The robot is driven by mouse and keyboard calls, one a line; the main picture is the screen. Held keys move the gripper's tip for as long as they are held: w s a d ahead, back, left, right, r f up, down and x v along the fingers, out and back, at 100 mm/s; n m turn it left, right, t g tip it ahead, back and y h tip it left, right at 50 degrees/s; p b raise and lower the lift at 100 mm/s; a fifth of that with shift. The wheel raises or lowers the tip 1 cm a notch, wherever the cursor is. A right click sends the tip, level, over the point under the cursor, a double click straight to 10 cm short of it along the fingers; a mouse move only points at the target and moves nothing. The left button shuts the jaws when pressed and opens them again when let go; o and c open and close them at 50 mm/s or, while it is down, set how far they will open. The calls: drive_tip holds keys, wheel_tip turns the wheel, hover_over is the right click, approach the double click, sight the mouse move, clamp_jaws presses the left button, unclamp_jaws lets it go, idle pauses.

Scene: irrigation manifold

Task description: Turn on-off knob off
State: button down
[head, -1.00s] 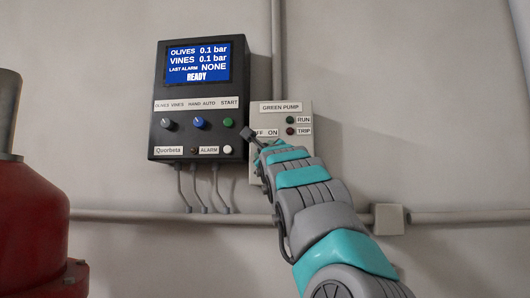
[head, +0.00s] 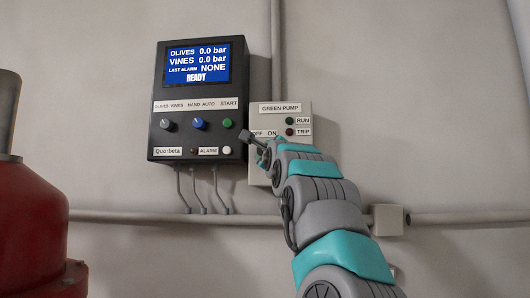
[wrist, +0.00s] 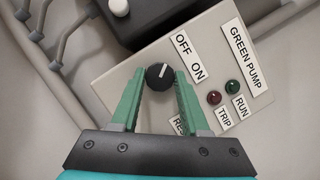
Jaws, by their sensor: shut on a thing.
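The on-off knob (wrist: 159,77) is round and black with a white mark, on the light GREEN PUMP box. In the wrist view its mark points up and slightly right, toward the OFF label (wrist: 183,44). The ON label (wrist: 198,71) is beside that. My gripper (wrist: 161,78) is shut on the knob, with one green finger on each side. In the head view my gripper (head: 264,157) is at the lower left of the GREEN PUMP box (head: 303,142), and my arm hides the knob there.
A black control panel (head: 156,134) with a blue screen (head: 197,63) reading READY hangs left of the box. A grey pipe (head: 130,216) runs along the wall below. A red machine (head: 35,225) stands at the left.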

drive_tip(key=shift+c, duration=2)
unclamp_jaws()
drive_tip(key=b+v, duration=0.3)
drive_tip(key=v, duration=0.4)
drive_tip(key=shift+s+f+b, duration=0.15)
drive_tip(key=shift+s+b, duration=0.2)
drive_tip(key=shift+b, duration=0.05)
drive_tip(key=shift+d, duration=0.1)
